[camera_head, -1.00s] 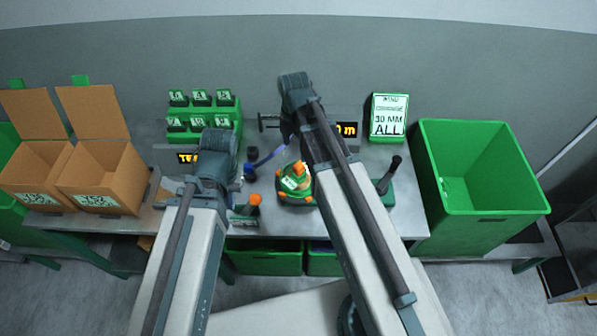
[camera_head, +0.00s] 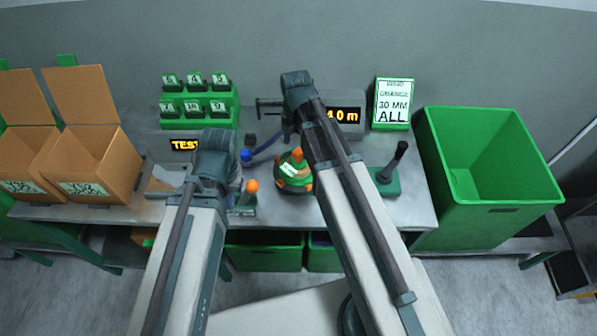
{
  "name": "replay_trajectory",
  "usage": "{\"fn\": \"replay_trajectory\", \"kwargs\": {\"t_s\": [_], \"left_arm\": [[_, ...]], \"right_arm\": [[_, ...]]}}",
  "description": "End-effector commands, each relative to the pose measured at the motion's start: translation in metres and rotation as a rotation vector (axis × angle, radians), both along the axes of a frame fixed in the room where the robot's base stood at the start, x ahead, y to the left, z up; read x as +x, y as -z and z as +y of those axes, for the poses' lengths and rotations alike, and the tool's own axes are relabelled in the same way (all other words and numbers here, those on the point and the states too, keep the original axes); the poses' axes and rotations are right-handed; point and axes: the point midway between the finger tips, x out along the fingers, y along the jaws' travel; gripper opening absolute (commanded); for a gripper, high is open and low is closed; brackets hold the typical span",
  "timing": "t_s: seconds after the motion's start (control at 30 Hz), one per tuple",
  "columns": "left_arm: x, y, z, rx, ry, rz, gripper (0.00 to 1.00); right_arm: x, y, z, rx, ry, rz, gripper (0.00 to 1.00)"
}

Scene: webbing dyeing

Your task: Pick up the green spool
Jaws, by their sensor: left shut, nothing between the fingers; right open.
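A squat round object (camera_head: 294,173), green and orange with a white label and orange knobs, stands on a dark base at the middle of the bench. I cannot tell whether the green spool is part of it, and no separate green spool is clearly visible. My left arm comes in from the lower left and ends in a joint left of this object. My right arm passes just right of it and reaches further back.
A green rack (camera_head: 198,106) with numbered black items stands at the back. Right of it are a display (camera_head: 346,115) and an order sign (camera_head: 393,102). A lever on a green base (camera_head: 387,182) is near a large green bin (camera_head: 438,200). Open cardboard boxes (camera_head: 112,180) stand left.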

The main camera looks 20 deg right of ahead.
Motion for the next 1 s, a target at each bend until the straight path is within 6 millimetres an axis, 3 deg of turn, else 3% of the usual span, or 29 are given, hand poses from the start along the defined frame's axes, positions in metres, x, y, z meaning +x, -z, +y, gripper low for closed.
{"fn": "replay_trajectory", "kwargs": {"t_s": [0.03, 0.37, 0.8, 1.0], "left_arm": [[0.000, 0.009, 0.000, 0.000, 0.000, 0.000, 0.00], [0.000, 0.014, 0.000, 0.000, 0.000, 0.000, 0.00], [0.000, 0.061, 0.000, 0.000, 0.000, 0.000, 0.00], [0.000, 0.061, 0.000, 0.000, 0.000, 0.000, 0.00]], "right_arm": [[0.000, 0.009, 0.000, 0.000, 0.000, 0.000, 0.89], [0.000, 0.014, -0.001, 0.000, 0.000, 0.000, 0.89], [0.003, 0.061, -0.007, 0.000, 0.001, 0.000, 0.89], [0.003, 0.061, -0.007, 0.000, 0.000, 0.000, 0.89]]}}
